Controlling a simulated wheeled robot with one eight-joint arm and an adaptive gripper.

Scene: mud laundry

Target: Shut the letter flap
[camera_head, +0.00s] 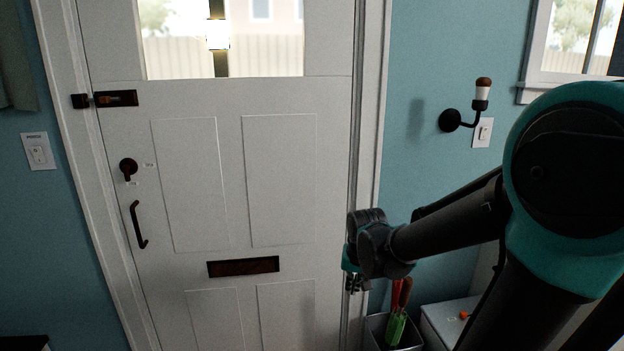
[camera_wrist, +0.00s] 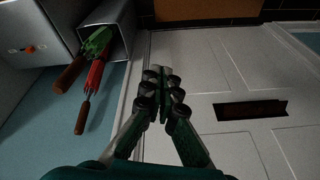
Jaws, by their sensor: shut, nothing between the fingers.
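The letter flap (camera_head: 243,267) is a dark brown plate low in the middle of the white door (camera_head: 280,180). It also shows in the wrist view (camera_wrist: 250,110), right of my fingers; how far it stands open is too dark to tell. My gripper (camera_head: 355,284) is in front of the door's right edge, to the right of the flap and apart from it. In the wrist view my gripper (camera_wrist: 163,78) has its fingertips together with nothing between them. My wrist hides part of the fingers in the head view.
A grey bin (camera_head: 376,336) with red and green umbrellas (camera_head: 396,325) stands below my gripper. A white box (camera_head: 447,319) with an orange knob is beside it. The door has a pull handle (camera_head: 138,225), knob (camera_head: 128,168) and bolt (camera_head: 115,98). A lamp (camera_head: 482,95) is on the right wall.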

